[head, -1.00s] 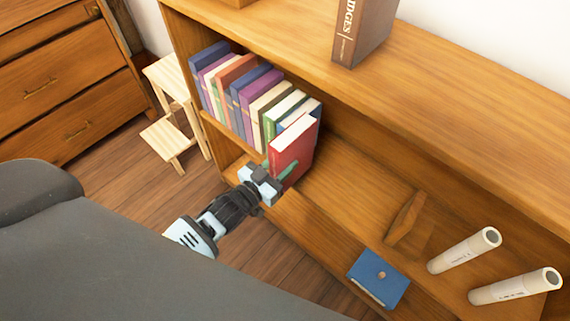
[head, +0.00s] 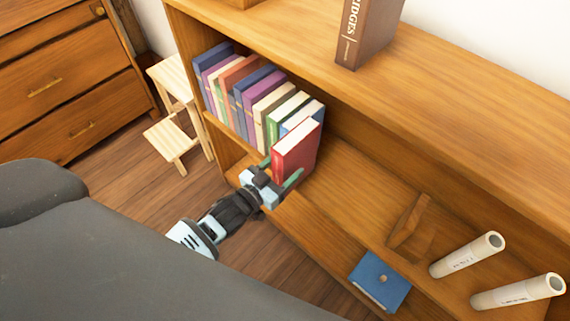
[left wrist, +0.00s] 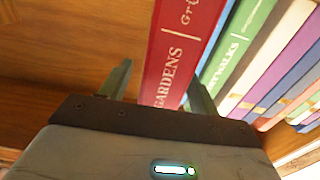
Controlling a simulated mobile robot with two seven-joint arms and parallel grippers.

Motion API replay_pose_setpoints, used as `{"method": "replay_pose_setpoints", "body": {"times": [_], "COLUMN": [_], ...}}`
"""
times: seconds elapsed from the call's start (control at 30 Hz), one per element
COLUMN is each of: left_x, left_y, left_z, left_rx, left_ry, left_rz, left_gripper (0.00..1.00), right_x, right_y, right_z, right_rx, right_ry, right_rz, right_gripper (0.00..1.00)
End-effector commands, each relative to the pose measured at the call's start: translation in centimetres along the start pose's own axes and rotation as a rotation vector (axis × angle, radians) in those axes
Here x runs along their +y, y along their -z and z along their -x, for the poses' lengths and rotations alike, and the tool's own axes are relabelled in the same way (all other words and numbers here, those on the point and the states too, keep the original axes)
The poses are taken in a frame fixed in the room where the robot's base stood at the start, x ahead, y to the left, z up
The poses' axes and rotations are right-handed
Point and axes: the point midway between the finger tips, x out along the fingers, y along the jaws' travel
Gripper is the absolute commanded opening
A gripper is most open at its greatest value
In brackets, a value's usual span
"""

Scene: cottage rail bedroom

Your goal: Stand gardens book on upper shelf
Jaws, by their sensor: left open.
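The red gardens book (head: 296,151) stands upright on the bookcase shelf, at the right end of the row of books. In the left wrist view its red spine (left wrist: 183,50) reads "GARDENS". My left gripper (head: 279,175) is open at the lower part of the book, with one green finger on either side of the spine. In the left wrist view the fingers (left wrist: 158,90) are apart; I cannot tell whether they touch the book. My right gripper is not in view.
A row of books (head: 243,92) stands left of the red book. A wooden bookend (head: 410,226), a blue book (head: 379,281) and two white tubes (head: 467,255) are to the right. A brown book (head: 367,33) stands on the top board. A step stool (head: 172,139) is on the floor.

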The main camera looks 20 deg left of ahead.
Motion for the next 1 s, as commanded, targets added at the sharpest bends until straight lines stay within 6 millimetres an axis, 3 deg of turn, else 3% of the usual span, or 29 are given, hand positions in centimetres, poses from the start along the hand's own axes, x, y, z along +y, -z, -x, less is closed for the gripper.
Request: {"method": "replay_pose_setpoints", "body": {"times": [0.43,1.0], "left_x": [0.0,-0.1], "left_y": [0.1,0.3], "left_z": [6.3,8.7], "left_rx": [0.003,0.005], "left_ry": [0.000,0.000], "left_rz": [0.000,0.000], "left_gripper": [0.62,0.62], "right_x": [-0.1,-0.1], "right_y": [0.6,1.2], "right_z": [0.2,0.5], "right_rx": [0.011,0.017], "right_ry": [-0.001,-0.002], "right_rz": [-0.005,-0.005], "right_gripper": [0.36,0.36]}}
